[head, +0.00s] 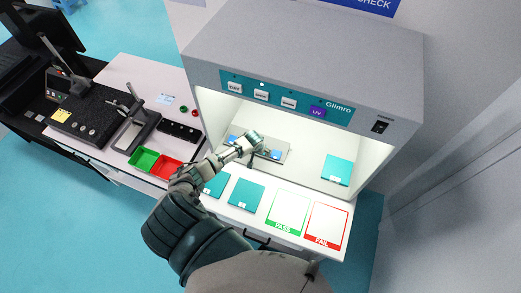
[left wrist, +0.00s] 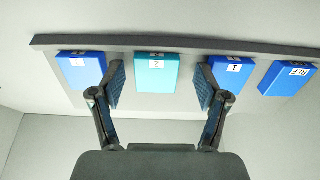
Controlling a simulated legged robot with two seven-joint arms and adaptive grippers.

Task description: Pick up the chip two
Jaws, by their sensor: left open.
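Chip two is a teal block marked 2 (left wrist: 157,71) in the left wrist view, seated on a grey holder (left wrist: 200,44). My left gripper (left wrist: 160,82) is open and empty, with one finger on each side of chip two in that view. I cannot tell whether the fingers touch it. A blue chip (left wrist: 78,68) sits to its left, its label hard to read, and a blue chip marked 1 (left wrist: 238,70) sits to its right. In the head view my left gripper (head: 258,148) is over the holder (head: 284,157) inside the tester and hides chip two.
The tester housing (head: 300,60) overhangs the holder. A blue REF chip (left wrist: 288,78) is at the far right of the row. A teal pad (head: 338,170) lies inside right. PASS (head: 286,208) and FAIL (head: 325,222) areas are empty. Green (head: 143,160) and red (head: 166,168) trays stand left.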

